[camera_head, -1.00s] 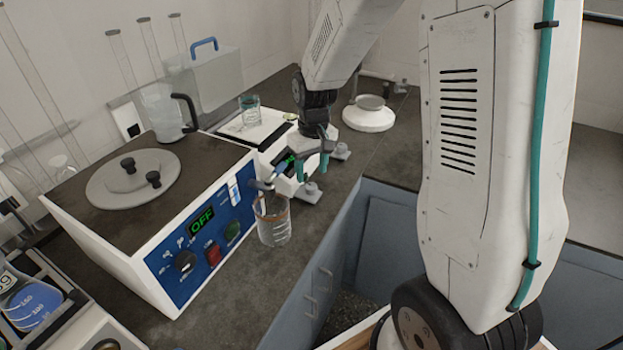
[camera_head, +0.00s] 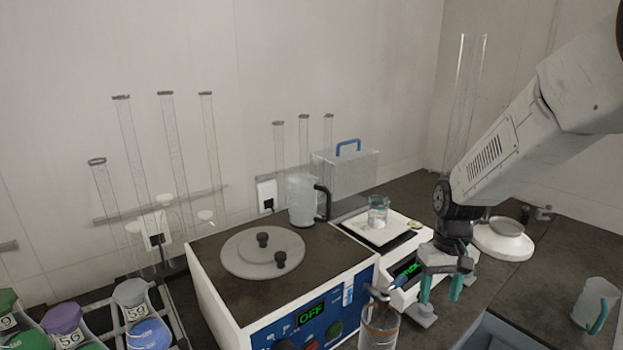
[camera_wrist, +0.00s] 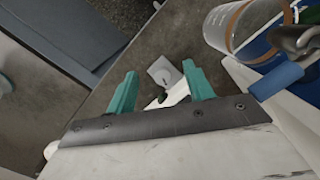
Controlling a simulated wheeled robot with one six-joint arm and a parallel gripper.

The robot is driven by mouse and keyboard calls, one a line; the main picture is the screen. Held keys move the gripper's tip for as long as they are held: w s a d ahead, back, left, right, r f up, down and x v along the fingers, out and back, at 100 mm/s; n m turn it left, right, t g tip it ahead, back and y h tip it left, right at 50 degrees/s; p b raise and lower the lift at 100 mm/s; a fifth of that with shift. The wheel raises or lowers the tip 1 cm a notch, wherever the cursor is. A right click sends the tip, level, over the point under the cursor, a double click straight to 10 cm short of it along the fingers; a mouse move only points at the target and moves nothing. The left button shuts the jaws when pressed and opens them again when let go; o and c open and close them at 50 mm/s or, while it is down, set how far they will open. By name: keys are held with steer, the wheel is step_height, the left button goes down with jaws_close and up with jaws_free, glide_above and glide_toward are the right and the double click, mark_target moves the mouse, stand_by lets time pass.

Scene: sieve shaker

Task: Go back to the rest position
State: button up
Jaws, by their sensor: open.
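My gripper (camera_head: 440,287) hangs from the arm at the right of the head view, in front of the white balance. Its two teal fingers are apart with nothing between them. In the wrist view the teal fingers (camera_wrist: 160,88) are also open, above the counter and a small grey foot of the balance. A clear beaker with an orange band (camera_head: 380,326) stands just left of the gripper in the head view. It also shows at the upper right of the wrist view (camera_wrist: 222,28), apart from the fingers.
The blue-fronted shaker (camera_head: 230,305) reads OFF. The balance (camera_head: 352,229) carries a small glass beaker (camera_head: 378,212). A teal-handled cup (camera_head: 590,305) stands far right. Coloured jars (camera_head: 62,320) are at lower left.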

steer(key=s+a+r+t, duration=0.1)
steer(key=s+a+r, duration=0.1)
steer(key=s+r, duration=0.5)
steer(key=s+a+r+t, duration=0.1)
steer(key=s+r, duration=0.7)
steer(key=s, duration=0.8)
steer(key=shift+a+r+t, duration=0.3)
steer(key=shift+a+t, duration=0.1)
steer(key=shift+a, duration=0.2)
